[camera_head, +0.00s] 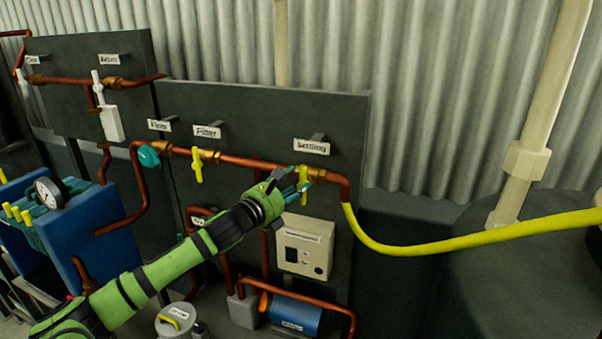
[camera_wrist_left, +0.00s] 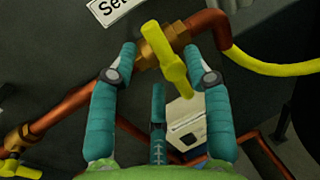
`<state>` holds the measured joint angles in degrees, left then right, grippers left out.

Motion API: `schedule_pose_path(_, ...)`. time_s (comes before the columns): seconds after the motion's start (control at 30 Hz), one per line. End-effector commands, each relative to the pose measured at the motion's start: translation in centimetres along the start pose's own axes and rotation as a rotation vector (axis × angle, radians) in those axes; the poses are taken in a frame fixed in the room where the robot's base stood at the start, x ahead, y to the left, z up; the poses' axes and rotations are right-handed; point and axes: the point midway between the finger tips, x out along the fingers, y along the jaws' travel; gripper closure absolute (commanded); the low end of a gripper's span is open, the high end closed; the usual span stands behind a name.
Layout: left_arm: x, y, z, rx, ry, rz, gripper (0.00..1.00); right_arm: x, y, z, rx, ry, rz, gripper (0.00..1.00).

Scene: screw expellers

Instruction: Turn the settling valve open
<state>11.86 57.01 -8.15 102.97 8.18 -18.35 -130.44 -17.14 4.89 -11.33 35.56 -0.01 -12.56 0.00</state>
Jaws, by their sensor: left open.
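The settling valve has a yellow handle (camera_head: 304,188) on a brass body under the label "Settling" (camera_head: 311,147). In the left wrist view the handle (camera_wrist_left: 166,58) runs at a slant between the fingers of my left gripper (camera_wrist_left: 165,68). A gap shows on both sides, clearest at its lower part. My left gripper (camera_head: 292,186) is open at the valve and partly hides it in the head view. The copper pipe (camera_wrist_left: 210,22) passes through the valve behind the fingertips. My right gripper is not in view.
A yellow hose (camera_head: 430,248) leaves the pipe to the right. A second yellow valve handle (camera_head: 197,164) hangs under the "Filter" label to the left. A beige control box (camera_head: 304,248) is below the settling valve. A dark panel (camera_head: 265,120) stands behind.

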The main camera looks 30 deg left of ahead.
Motion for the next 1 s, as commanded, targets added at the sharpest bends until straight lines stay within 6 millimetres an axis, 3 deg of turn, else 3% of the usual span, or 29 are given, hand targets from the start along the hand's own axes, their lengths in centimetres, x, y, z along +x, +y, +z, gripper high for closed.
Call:
schedule_pose_path(0.3,3.3,-0.1,0.2,-0.002,0.0,0.0,0.5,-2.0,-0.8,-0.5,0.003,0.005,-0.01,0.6)
schedule_pose_path(0.67,3.7,-0.1,-0.1,-0.001,0.001,-0.001,0.5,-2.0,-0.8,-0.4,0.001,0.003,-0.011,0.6)
schedule_pose_path(0.7,3.7,-0.1,-0.1,-0.001,0.001,-0.001,0.66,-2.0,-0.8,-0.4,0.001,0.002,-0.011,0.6)
schedule_pose_path(0.8,3.7,-0.1,0.0,-0.002,-0.001,-0.002,1.0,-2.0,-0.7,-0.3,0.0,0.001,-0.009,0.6)
schedule_pose_path(1.0,3.7,-0.2,0.1,-0.005,-0.005,-0.004,1.0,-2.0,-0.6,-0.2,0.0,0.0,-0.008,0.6)
